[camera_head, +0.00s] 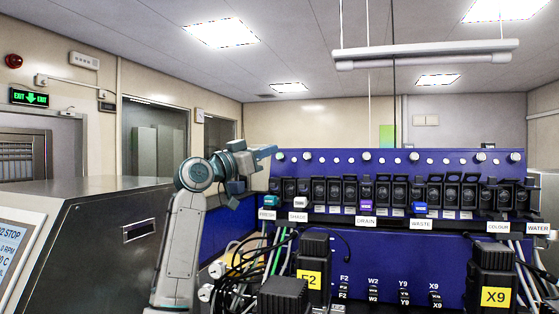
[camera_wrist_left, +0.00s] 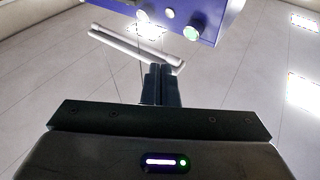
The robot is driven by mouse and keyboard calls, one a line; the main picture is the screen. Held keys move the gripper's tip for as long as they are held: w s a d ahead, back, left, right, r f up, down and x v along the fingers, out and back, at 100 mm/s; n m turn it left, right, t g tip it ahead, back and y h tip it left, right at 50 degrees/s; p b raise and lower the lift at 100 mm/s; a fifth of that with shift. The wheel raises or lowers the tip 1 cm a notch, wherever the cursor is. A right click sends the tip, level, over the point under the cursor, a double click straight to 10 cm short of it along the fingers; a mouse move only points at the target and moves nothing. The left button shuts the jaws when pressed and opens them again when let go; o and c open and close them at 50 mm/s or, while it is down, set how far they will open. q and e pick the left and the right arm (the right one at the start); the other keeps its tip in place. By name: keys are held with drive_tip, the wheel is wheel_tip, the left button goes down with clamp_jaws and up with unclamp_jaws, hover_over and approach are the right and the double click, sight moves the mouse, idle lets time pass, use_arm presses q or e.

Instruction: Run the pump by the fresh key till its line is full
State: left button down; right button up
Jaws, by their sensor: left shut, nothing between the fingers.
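The pump labelled FRESH (camera_head: 267,214) is at the left end of the row on the blue panel (camera_head: 420,240), with a teal part (camera_head: 272,200) above the label. A row of round keys runs along the panel's top; the leftmost key (camera_head: 280,156) is close to my left gripper (camera_head: 268,151). The gripper is shut and empty, level with the panel's top left corner. In the left wrist view its fingers (camera_wrist_left: 160,85) are together, below a green-tinted round key (camera_wrist_left: 191,33). I cannot tell contact with a key. The fill of the fresh line cannot be made out.
Other pumps carry DRAIN (camera_head: 366,222), WASTE (camera_head: 421,224), COLOUR (camera_head: 498,227) and WATER (camera_head: 537,228) labels. Dark blocks marked F2 (camera_head: 310,280) and X9 (camera_head: 495,297) stand in front. Cables and tubes (camera_head: 240,280) crowd the lower left. A steel cabinet (camera_head: 90,235) stands left.

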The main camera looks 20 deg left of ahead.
sight(280, 157)
use_arm(q)
drive_tip(key=shift+s+r, duration=0.15)
drive_tip(key=shift+s, duration=0.4)
drive_tip(key=shift+w, duration=0.1)
drive_tip(key=shift+w+f+p, duration=0.25)
drive_tip(key=shift+w, duration=0.5)
drive_tip(key=shift+w+f+p, duration=0.2)
drive_tip(key=shift+w, duration=0.55)
drive_tip(key=shift+w, duration=0.2)
drive_tip(key=shift+w+d+f+p, duration=0.1)
drive_tip(key=shift+w+f+p, duration=0.15)
drive_tip(key=shift+w, duration=0.5)
drive_tip(key=shift+w+f+p, duration=0.15)
drive_tip(key=shift+w+p, duration=0.2)
drive_tip(key=shift+w, duration=0.35)
drive_tip(key=shift+s, duration=0.15)
drive_tip(key=shift+s+b, duration=0.5)
drive_tip(key=shift+s, duration=0.2)
drive_tip(key=shift+s+r, duration=0.4)
drive_tip(key=shift+s, duration=0.45)
